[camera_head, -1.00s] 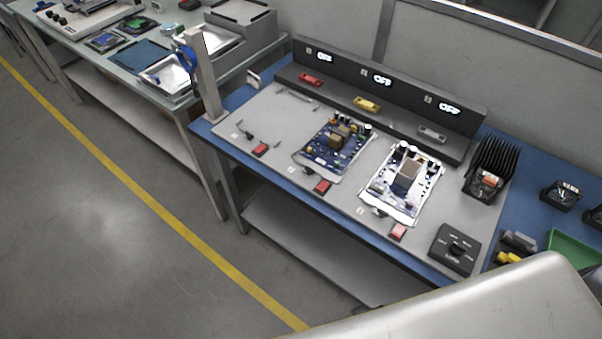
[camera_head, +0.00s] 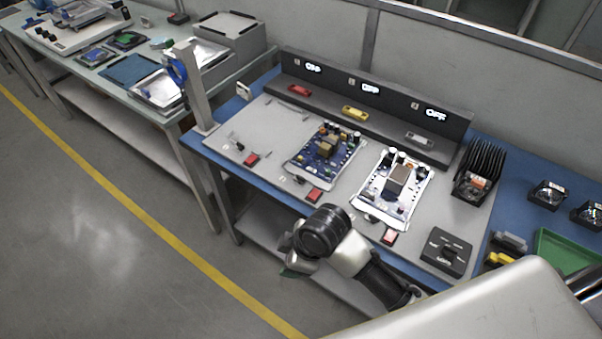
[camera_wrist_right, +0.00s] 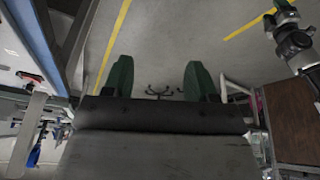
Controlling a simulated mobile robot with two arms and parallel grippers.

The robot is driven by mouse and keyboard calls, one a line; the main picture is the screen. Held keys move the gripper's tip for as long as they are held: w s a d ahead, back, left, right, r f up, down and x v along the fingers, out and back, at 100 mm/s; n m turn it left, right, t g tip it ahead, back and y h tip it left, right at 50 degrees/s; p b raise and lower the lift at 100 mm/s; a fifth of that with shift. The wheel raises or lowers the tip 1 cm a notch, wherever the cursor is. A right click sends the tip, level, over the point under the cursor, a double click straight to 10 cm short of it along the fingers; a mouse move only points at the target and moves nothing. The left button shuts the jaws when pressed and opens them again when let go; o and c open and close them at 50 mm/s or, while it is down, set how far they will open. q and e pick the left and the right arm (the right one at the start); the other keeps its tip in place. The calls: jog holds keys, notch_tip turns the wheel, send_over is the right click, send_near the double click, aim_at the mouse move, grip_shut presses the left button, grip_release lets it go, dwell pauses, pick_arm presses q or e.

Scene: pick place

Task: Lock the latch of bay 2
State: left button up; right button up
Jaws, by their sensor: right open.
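The bench station has three bays, and the middle one carries the small plate "2" (camera_head: 351,81). A blue circuit board (camera_head: 318,153) lies in bay 2. At its front edge are a red block (camera_head: 314,195) and a small dark part (camera_head: 298,180); I cannot tell the latch's state. A yellow handle-like piece (camera_head: 355,112) lies behind the board, below a display reading OFF (camera_head: 370,89). My right gripper (camera_head: 289,271) is below and in front of the bench edge, partly hidden by its wrist. Its green-tipped fingers (camera_wrist_right: 159,80) are apart and empty in the wrist view.
Bay 3 holds a white-edged board (camera_head: 378,203) with a red block (camera_head: 389,237) in front. Bay 1 has a red block (camera_head: 251,159) and no board. A black switch box (camera_head: 446,251), a finned heatsink (camera_head: 480,172) and a green tray (camera_head: 565,252) stand right. An upright post (camera_head: 196,90) stands left.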

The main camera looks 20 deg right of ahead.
jog(key=w+a+n, duration=0.2)
jog(key=w+n, duration=0.2)
jog(key=n, duration=0.1)
notch_tip(320, 180, up, 9)
jog(key=n+g+h, duration=0.2)
jog(key=n+h, duration=0.2)
jog(key=n, duration=0.4)
send_over(301, 177)
notch_tip(301, 177, down, 11)
jog(key=shift+r+p, duration=0.15)
jog(key=shift+p, duration=0.25)
jog(key=c, duration=0.9)
